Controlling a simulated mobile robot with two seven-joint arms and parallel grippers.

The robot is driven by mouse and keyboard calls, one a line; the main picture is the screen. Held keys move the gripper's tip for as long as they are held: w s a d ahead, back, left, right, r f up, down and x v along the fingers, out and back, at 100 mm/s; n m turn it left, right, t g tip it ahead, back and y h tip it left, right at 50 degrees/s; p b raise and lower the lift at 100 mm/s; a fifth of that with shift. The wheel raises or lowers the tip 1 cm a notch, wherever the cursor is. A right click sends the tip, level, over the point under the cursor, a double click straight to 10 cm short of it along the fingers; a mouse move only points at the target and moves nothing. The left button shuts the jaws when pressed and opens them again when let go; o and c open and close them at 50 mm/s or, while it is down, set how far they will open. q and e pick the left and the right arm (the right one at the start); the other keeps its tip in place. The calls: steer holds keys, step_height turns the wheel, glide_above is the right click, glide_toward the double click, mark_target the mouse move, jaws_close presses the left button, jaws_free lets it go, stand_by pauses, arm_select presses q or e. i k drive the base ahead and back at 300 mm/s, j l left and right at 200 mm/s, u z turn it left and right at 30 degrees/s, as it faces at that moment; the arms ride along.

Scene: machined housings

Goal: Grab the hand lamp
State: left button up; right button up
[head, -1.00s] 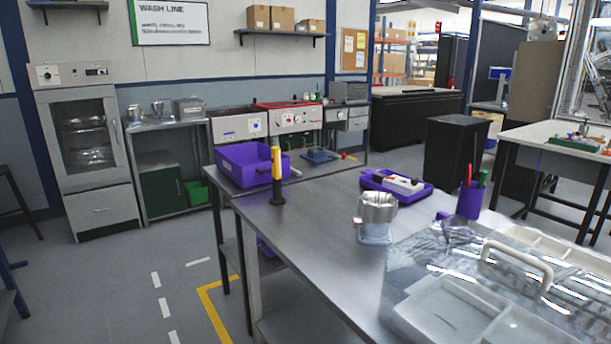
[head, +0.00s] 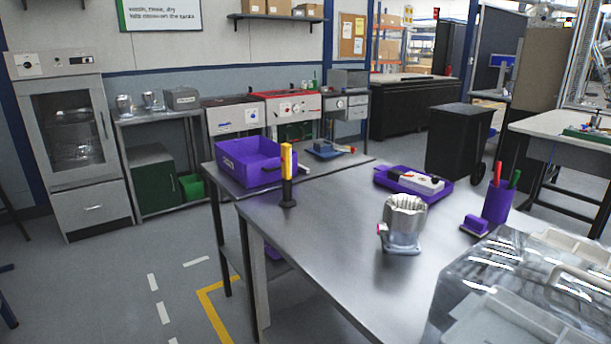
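The hand lamp (head: 287,176) is a yellow and black stick-shaped lamp. It stands upright on the steel table (head: 320,228), close to the table's far left corner. Its black base touches the tabletop and nothing stands against it. Neither of my grippers shows in the head view.
A machined metal housing (head: 404,222), a purple tray (head: 412,186) with a white device, a purple pen cup (head: 498,204) and a clear-covered case (head: 520,295) stand to the right on the table. A purple bin (head: 249,162) is behind the lamp. The tabletop between lamp and housing is clear.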

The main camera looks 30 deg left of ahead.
mark_target(288, 201)
steer(key=j+z, duration=0.2)
steer(key=j, duration=0.15)
steer(key=i+j+z, duration=0.2)
steer(key=j, duration=0.2)
steer(key=j+z, duration=0.15)
steer(key=j, duration=0.4)
steer(key=k+j+z, duration=0.15)
steer(key=j, duration=0.4)
